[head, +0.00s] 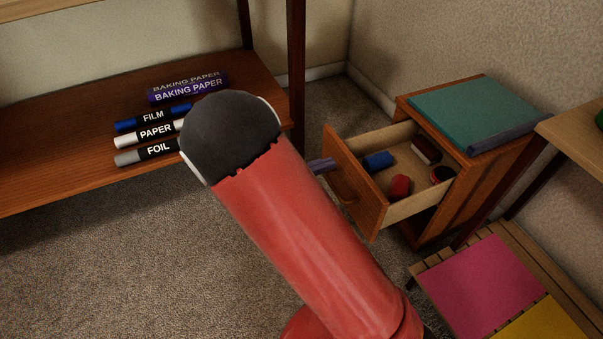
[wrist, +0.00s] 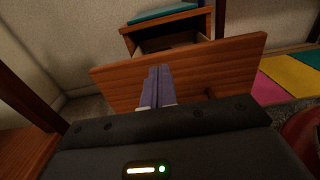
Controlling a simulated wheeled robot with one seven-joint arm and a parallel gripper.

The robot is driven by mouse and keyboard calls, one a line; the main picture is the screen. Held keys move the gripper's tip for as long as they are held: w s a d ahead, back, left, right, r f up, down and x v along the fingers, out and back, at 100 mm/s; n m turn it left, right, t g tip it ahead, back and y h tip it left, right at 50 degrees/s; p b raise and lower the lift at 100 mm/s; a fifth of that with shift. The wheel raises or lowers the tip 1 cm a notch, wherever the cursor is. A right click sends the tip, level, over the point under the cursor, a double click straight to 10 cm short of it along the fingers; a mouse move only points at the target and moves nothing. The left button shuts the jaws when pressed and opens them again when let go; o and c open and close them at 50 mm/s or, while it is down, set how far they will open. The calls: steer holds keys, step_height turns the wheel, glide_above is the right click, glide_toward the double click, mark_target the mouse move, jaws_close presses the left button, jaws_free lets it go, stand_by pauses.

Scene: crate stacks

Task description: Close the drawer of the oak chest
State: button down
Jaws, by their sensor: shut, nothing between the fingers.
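The oak chest (head: 489,163) stands against the wall at the right in the head view, with its drawer (head: 352,181) pulled well out. Inside the drawer lie a blue item (head: 378,160), a red item (head: 400,187), a dark red and white item (head: 426,151) and a round dark and red item (head: 442,174). My gripper (head: 322,165) is mostly hidden behind my arm; its purple fingertips show close to the drawer front. In the wrist view my gripper (wrist: 160,84) is shut and empty in front of the drawer front (wrist: 215,70). I cannot tell whether it touches.
A teal book (head: 480,110) lies on the chest. A wooden shelf (head: 60,167) at the left holds several labelled rolls, its post (head: 297,70) near the drawer. A slatted bench (head: 420,270) with pink and yellow mats is at the lower right. Carpet is clear in front.

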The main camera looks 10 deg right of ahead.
mark_target(347, 157)
steer(key=shift+x, duration=1.5)
steer(key=shift+d, duration=0.1)
steer(key=shift+w+d+r, duration=0.1)
steer(key=shift+d, duration=0.15)
steer(key=p+x, duration=0.2)
steer(key=x, duration=1.9)
steer(key=shift+d+p, duration=0.3)
steer(key=shift+d, duration=0.1)
steer(key=shift+w+d, duration=0.1)
steer(key=shift+w, duration=0.1)
